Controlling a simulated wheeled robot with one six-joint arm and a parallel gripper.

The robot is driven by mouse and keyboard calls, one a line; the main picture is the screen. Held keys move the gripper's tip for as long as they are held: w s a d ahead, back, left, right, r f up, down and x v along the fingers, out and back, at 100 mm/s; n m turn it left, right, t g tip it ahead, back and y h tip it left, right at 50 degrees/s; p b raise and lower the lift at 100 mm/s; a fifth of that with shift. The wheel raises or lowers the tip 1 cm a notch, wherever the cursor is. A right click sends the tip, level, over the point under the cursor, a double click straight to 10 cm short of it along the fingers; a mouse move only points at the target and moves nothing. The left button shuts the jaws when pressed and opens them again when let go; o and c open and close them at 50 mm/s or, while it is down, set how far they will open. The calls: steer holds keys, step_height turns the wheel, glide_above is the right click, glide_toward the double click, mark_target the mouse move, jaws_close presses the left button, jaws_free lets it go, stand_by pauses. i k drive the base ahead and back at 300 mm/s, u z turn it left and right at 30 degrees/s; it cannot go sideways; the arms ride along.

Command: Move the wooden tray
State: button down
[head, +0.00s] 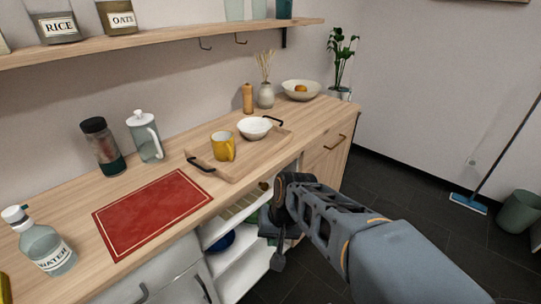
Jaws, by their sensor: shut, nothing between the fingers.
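The wooden tray (232,174) lies on the wooden counter, with a black handle at its left end and another at its far right end. A yellow mug (223,147) and a white bowl (254,128) stand on it. My gripper (273,240) is in front of the counter's front edge, below and to the right of the tray and apart from it. It is shut and empty. Part of the open shelf behind it is hidden by my arm.
A red mat (152,212) lies left of the tray. A wooden mill (247,98), reed vase (266,96) and fruit bowl (301,91) stand behind. Bare counter (315,118) lies right of the tray.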

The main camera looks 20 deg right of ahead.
mark_target(249, 154)
steer(key=z, duration=0.55)
steer(key=k, duration=1.25)
steer(key=i, duration=0.45)
steer(key=u, duration=0.85)
steer(key=i, duration=1)
steer(key=z, duration=0.3)
